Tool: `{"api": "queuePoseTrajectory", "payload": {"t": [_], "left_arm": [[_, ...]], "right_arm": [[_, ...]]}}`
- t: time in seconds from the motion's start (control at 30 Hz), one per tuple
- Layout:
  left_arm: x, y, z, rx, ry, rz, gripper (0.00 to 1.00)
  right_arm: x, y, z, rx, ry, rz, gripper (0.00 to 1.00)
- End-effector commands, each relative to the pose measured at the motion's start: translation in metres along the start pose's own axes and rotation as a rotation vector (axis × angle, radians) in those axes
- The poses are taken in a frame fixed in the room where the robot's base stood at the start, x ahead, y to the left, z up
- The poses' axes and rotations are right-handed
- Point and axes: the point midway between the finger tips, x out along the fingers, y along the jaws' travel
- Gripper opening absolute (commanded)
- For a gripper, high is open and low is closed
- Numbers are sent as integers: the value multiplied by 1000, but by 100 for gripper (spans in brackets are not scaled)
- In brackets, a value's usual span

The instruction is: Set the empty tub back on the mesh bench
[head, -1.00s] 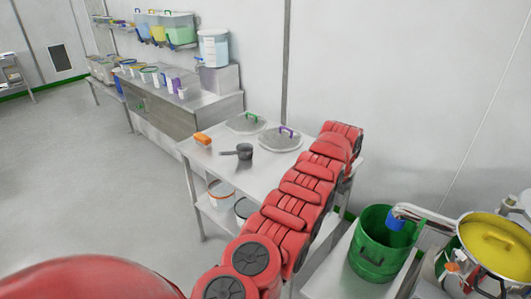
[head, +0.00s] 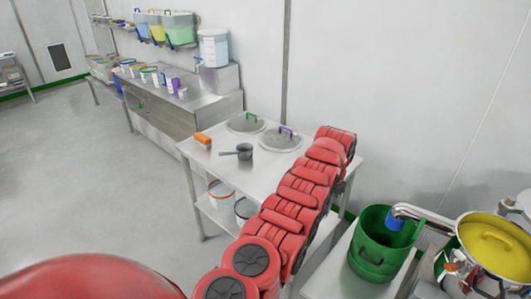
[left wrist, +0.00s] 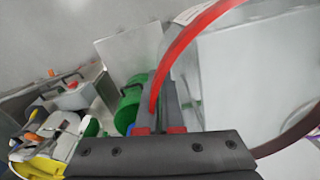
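In the left wrist view, my left gripper (left wrist: 160,88) has its two dark fingers close together with the red rim of a pale tub (left wrist: 245,75) running between them. It looks shut on that rim. In the head view, my red left arm hides the gripper and tub. The steel bench (head: 218,161), with round grey mesh-like discs (head: 281,140) on top, stands left of my arm's far end. My right gripper is not in view.
At right are an open green bin (head: 372,265) and a yellow lid (head: 490,245).

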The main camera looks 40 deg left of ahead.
Motion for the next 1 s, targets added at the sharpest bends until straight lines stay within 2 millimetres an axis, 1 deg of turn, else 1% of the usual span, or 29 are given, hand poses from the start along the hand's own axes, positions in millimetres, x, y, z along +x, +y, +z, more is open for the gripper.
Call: {"api": "queuePoseTrajectory", "payload": {"t": [0.33,0.57,0.63,0.87,1.0], "left_arm": [[5,-6,4,13,-2,0,0],[14,-10,6,27,6,5,0],[16,-6,4,34,6,8,0],[17,-9,3,44,8,2,0],[19,-11,7,49,0,-5,0]], "right_arm": [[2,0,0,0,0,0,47],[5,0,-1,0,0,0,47],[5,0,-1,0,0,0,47],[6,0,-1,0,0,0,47],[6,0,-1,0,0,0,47]]}}
